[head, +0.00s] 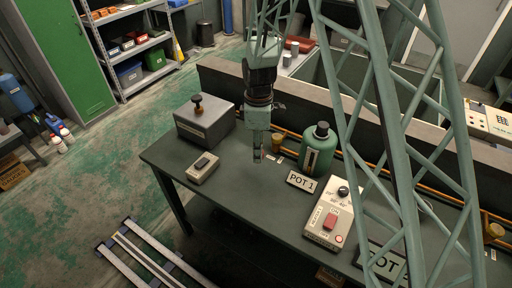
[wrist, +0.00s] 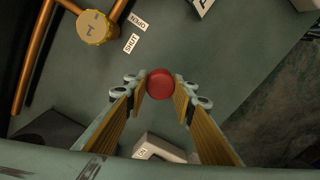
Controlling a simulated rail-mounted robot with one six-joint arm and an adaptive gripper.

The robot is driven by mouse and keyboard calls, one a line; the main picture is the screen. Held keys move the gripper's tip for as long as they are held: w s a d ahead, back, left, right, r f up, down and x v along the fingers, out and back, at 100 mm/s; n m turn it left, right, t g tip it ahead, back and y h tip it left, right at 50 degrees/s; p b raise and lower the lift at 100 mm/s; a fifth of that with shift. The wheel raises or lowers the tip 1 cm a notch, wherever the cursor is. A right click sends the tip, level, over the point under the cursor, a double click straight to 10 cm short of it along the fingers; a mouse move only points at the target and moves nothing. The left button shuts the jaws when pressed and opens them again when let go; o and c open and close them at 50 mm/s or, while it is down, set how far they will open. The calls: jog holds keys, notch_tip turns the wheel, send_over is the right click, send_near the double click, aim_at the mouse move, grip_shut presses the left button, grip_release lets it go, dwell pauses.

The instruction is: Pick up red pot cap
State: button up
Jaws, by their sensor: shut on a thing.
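The red pot cap (wrist: 160,83) shows as a round, dark red disc between the fingertips in the wrist view. My gripper (wrist: 160,90) is shut on it, with one fingertip on each side. In the head view my gripper (head: 258,158) points down over the dark bench, left of the green pot (head: 319,150). The cap is very small and mostly hidden by the fingers there. I cannot tell how high it is above the bench top.
A yellow valve knob (wrist: 92,27) on orange pipes is near the gripper. The POT 1 sign (head: 302,182) stands before the green pot. A small grey box (head: 203,168), a larger grey box (head: 205,124) and a switch box (head: 335,215) stand on the bench (head: 240,190).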

jog(key=shift+s, duration=0.25)
dwell(0.6)
